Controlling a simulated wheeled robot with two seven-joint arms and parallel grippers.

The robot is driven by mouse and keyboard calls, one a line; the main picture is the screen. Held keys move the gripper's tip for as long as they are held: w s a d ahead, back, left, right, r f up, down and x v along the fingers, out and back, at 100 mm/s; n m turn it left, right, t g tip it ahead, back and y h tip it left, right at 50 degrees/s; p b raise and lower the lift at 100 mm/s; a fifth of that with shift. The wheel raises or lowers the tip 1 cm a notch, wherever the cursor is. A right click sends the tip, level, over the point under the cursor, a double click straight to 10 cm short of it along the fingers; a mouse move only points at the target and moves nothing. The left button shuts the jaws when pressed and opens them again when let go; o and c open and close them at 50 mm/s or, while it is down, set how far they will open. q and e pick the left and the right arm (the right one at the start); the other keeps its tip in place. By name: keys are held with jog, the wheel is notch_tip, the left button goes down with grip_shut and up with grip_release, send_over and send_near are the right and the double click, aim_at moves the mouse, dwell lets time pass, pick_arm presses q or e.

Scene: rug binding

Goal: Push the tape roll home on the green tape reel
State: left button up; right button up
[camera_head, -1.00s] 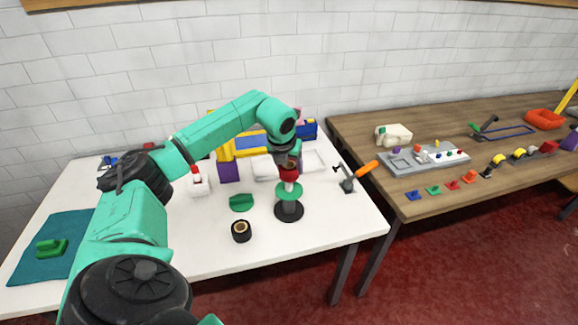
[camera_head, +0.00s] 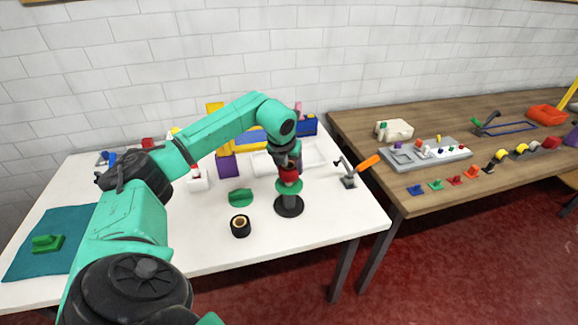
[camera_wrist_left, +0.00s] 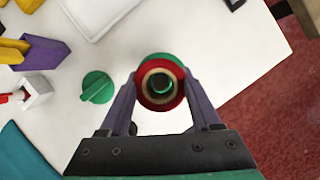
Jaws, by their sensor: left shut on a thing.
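The green tape reel (camera_head: 288,188) stands on a dark round-based stand (camera_head: 290,207) near the table's front right; its green flange also shows behind the roll in the left wrist view (camera_wrist_left: 160,57). A red tape roll (camera_head: 289,176) with a tan core sits just above the flange. In the left wrist view the red roll (camera_wrist_left: 147,97) is around the reel's green spindle. My left gripper (camera_head: 289,168) points down from above, its fingers shut on the roll from both sides. Whether the roll touches the flange is hard to tell. My right gripper is not in view.
A black tape roll (camera_head: 240,226) and a green knobbed disc (camera_head: 240,197) lie left of the stand. A clamp with an orange handle (camera_head: 368,162) stands to the right. White trays and coloured blocks are behind. The white table's front is mostly clear.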

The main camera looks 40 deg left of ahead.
pick_arm(q)
jog(key=shift+f+b, duration=1.1)
jog(key=shift+f, duration=0.4)
jog(key=o, duration=1.4)
jog(key=shift+r, duration=0.1)
jog(key=b+v, duration=0.1)
jog(key=v, duration=1.3)
jog(key=shift+s+r+b, duration=0.1)
jog(key=shift+r+b, duration=0.05)
jog(key=shift+b, duration=0.2)
